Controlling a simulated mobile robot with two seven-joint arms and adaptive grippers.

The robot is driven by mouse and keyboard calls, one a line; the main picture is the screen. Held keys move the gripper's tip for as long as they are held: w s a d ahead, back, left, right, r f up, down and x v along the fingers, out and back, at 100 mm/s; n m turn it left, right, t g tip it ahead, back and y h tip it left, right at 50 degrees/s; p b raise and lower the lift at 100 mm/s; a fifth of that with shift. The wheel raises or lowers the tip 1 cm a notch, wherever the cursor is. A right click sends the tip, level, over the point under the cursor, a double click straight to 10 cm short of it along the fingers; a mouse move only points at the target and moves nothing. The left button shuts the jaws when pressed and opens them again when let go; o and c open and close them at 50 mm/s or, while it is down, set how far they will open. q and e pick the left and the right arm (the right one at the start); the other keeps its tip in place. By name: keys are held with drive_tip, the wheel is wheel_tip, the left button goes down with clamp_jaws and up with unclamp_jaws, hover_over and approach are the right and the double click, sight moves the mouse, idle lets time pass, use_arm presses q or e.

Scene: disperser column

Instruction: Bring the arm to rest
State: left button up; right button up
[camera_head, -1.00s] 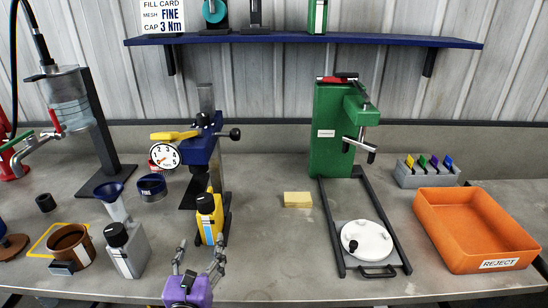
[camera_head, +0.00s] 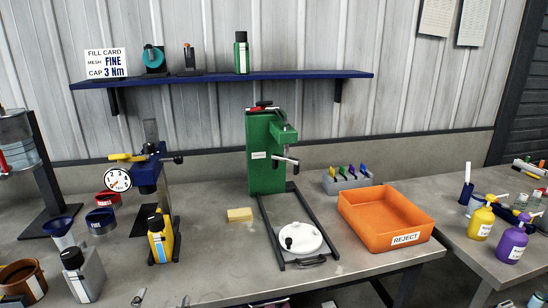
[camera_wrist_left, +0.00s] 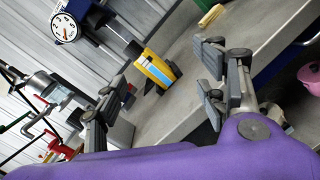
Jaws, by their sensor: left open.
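My left gripper (camera_wrist_left: 162,75) is open and empty in the left wrist view, its grey fingers spread wide beyond the purple body. In the head view only its fingertips (camera_head: 160,299) show at the bottom edge, by the bench's front edge. The yellow bottle (camera_head: 160,241) stands upright on the bench in front of the blue press (camera_head: 148,172). The yellow bottle also shows beyond the fingers in the wrist view (camera_wrist_left: 156,69), apart from them. My right gripper is in neither view.
The grey bench (camera_head: 205,270) holds a grey bottle (camera_head: 85,277), a yellow sponge (camera_head: 240,215), a green press (camera_head: 262,155) with a white lid (camera_head: 300,238) before it, and an orange reject bin (camera_head: 392,228). A side bench at right holds yellow (camera_head: 481,223) and purple (camera_head: 512,244) pump bottles.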

use_arm(q)
drive_tip(key=s+d+f+m+g+h+p, duration=0.15)
drive_tip(key=s+d+f+m, duration=0.3)
drive_tip(key=m, duration=0.65)
drive_tip(key=s+d+f+m+g+h+p, duration=0.1)
drive_tip(key=s+d+f+m+g+h, duration=0.35)
drive_tip(key=m, duration=0.65)
drive_tip(key=s+a+f+m+g+y+p, duration=0.1)
drive_tip(key=s+f+m, duration=0.3)
drive_tip(key=s, duration=0.8)
drive_tip(key=s+a+f+m+g+y+p, duration=0.2)
drive_tip(key=s+f, duration=0.4)
drive_tip(key=s, duration=0.5)
drive_tip(key=shift+s+m+g+y+p, duration=0.35)
drive_tip(key=shift+m+g+y+p, duration=0.3)
drive_tip(key=shift+m+p, duration=0.35)
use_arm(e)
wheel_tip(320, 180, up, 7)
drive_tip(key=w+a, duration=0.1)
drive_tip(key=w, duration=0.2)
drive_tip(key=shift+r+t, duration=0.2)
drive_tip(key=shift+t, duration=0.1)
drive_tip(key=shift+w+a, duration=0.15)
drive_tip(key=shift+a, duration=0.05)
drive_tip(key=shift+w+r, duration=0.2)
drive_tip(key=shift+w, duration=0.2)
